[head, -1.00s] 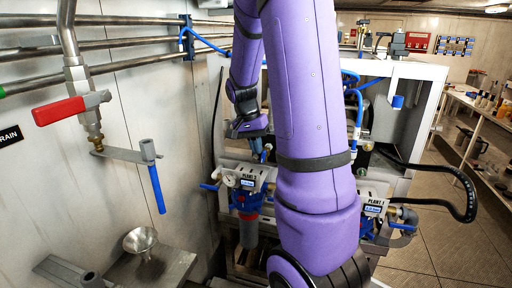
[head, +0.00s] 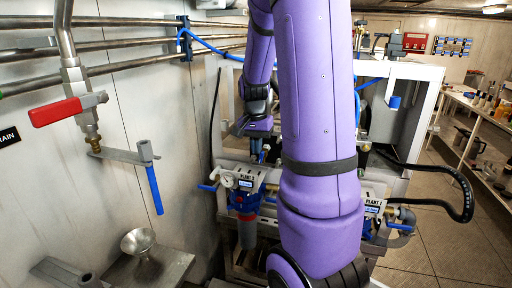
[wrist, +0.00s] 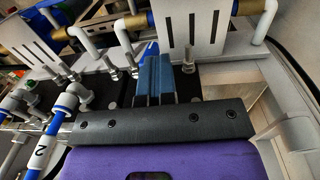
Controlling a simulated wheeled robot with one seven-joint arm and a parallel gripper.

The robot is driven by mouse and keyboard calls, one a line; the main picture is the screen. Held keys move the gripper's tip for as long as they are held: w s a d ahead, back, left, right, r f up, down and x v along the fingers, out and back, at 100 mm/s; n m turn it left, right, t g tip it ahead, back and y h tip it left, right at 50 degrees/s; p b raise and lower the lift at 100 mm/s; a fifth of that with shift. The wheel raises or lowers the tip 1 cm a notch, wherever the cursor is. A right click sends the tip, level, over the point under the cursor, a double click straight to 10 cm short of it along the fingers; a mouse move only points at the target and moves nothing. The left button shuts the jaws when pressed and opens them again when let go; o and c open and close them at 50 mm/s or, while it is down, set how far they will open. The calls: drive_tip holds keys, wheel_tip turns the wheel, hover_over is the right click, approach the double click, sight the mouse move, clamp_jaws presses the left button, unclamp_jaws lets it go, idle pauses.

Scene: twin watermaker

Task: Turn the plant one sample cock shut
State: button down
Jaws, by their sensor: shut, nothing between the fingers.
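My gripper (wrist: 155,82) shows in the wrist view as two blue fingers pressed together, with nothing between them. In the head view my gripper (head: 258,153) points down behind the left plant unit.
The other labelled plant unit (head: 243,190) has a gauge and a blue filter head. A red-handled valve (head: 68,108), a blue-handled valve (head: 154,188) and a funnel (head: 138,241) are at the left wall. In the wrist view, upright white plates (wrist: 195,28), pipes and bolts crowd the fingers.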

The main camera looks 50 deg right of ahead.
drive_tip(key=shift+s+d+r, duration=0.1)
drive_tip(key=shift+s+d, duration=0.1)
drive_tip(key=shift+s, duration=0.2)
drive_tip(key=shift+s+d, duration=0.1)
drive_tip(key=shift+s, duration=0.15)
drive_tip(key=shift+s+d+f, duration=0.25)
drive_tip(key=shift+s, duration=0.35)
drive_tip(key=shift+s+d+f, duration=0.2)
drive_tip(key=shift+s, duration=0.35)
drive_tip(key=shift+s+f, duration=0.25)
drive_tip(key=shift+s, duration=0.05)
idle(0.3)
wheel_tip(320, 180, up, 12)
drive_tip(key=shift+w+r, duration=0.2)
drive_tip(key=shift+w, duration=0.15)
idle(0.6)
